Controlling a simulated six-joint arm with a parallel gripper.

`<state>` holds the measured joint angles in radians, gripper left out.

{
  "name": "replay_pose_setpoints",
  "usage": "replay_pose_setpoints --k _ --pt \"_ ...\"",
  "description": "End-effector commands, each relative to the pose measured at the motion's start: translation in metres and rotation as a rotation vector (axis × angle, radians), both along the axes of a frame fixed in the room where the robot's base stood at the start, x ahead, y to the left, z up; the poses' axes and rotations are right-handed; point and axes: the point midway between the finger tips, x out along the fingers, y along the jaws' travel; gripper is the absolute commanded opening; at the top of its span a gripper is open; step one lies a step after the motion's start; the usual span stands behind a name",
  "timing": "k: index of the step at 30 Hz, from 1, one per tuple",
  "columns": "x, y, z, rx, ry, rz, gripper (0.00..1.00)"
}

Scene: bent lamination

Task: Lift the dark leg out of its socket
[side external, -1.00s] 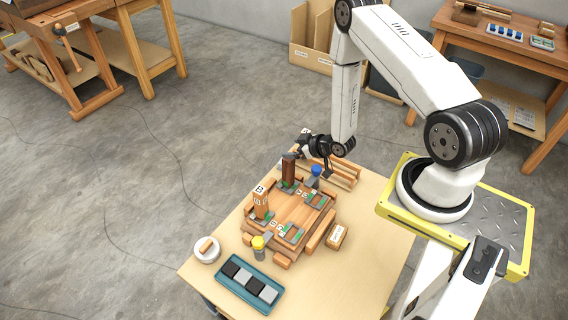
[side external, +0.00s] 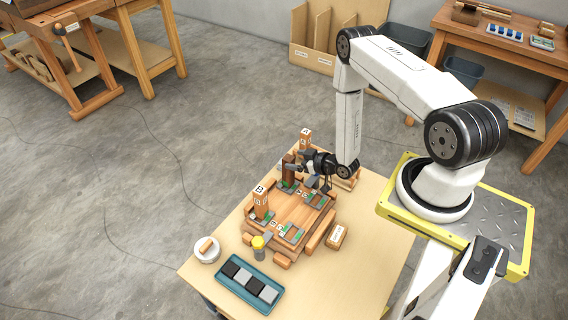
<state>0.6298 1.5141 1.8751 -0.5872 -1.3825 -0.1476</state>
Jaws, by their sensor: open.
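The dark leg (side external: 288,169) stands upright in its socket at the far left part of the wooden frame (side external: 296,213) on the table. My gripper (side external: 296,169) is open, level with the upper part of the leg and close at its right side. Whether its fingers reach around the leg or only stand beside it, I cannot tell at this size. A lighter leg marked B (side external: 261,202) stands upright at the near left corner of the frame. Another light leg marked A (side external: 305,138) stands behind my gripper.
A teal tray (side external: 233,289) with dark and grey blocks lies at the table's front. A round white dish (side external: 207,250), a yellow-topped bottle (side external: 259,246) and a small labelled box (side external: 337,236) stand around the frame. The table's right side (side external: 375,220) is clear.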

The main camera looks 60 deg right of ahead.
Motion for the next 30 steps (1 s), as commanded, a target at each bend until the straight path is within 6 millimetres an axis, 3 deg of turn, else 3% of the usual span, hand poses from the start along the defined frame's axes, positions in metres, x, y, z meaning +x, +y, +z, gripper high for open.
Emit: replay_pose_setpoints --k 11,24,30 --pt "0.008 0.001 -0.004 -0.001 0.001 0.001 0.91" --pt "0.043 0.002 -0.023 -0.001 0.001 0.001 0.91" --pt "0.05 0.002 -0.025 0.001 0.001 0.001 0.91"
